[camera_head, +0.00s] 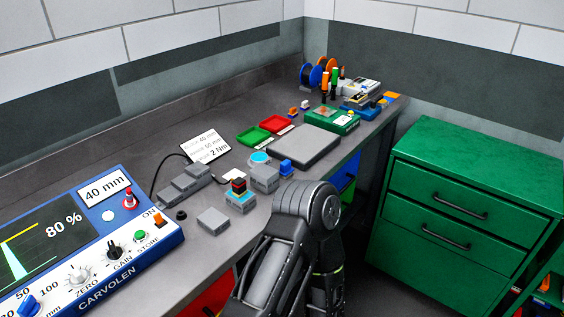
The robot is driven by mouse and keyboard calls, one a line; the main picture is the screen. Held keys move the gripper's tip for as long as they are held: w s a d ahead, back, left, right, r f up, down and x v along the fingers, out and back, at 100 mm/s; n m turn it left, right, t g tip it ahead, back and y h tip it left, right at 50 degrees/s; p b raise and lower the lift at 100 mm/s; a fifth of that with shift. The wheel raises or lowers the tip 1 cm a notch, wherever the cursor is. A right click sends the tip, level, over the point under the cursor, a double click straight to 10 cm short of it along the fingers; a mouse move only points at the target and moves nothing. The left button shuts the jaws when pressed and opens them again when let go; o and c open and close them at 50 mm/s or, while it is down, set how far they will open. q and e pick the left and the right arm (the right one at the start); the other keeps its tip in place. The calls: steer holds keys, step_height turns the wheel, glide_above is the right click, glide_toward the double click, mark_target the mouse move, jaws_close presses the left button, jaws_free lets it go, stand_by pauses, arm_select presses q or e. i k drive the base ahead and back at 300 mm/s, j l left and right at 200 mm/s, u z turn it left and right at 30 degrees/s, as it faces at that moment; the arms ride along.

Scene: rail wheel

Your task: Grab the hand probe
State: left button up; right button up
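A small upright piece with a dark top, a red band and a light blue lower part (239,187) stands on a grey block near the bench's front edge. It may be the hand probe, but I cannot tell for certain. A thin black cable (161,171) curves from behind the blue CARVOLEN instrument (95,235) toward a stepped grey block (184,182). One of my dark arms rises from the bottom centre, its rounded joint in front of the bench edge. Neither of my grippers shows, and I see nothing held.
Grey blocks (213,220) (264,178), a flat grey slab (304,146), red and green trays (273,124) and a green box (333,120) lie along the bench. Spools and tools crowd the far end. A green drawer cabinet (465,205) stands at the right.

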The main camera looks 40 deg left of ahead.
mark_target(239, 187)
steer(key=i+u, duration=0.2)
steer(key=i, duration=0.2)
steer(key=i+l+u, duration=0.45)
steer(key=i, duration=0.3)
steer(key=i+l+u, duration=0.15)
steer(key=u, duration=0.3)
steer(key=i+l+u, duration=0.25)
steer(key=u, duration=0.15)
steer(key=i+l+u, duration=0.25)
steer(key=u, duration=0.2)
steer(key=i+l+u, duration=0.1)
steer(key=l+u, duration=0.35)
steer(key=i+l+u, duration=0.1)
steer(key=l+u, duration=0.15)
steer(key=u, duration=0.2)
steer(key=l+u, duration=0.3)
steer(key=l, duration=0.25)
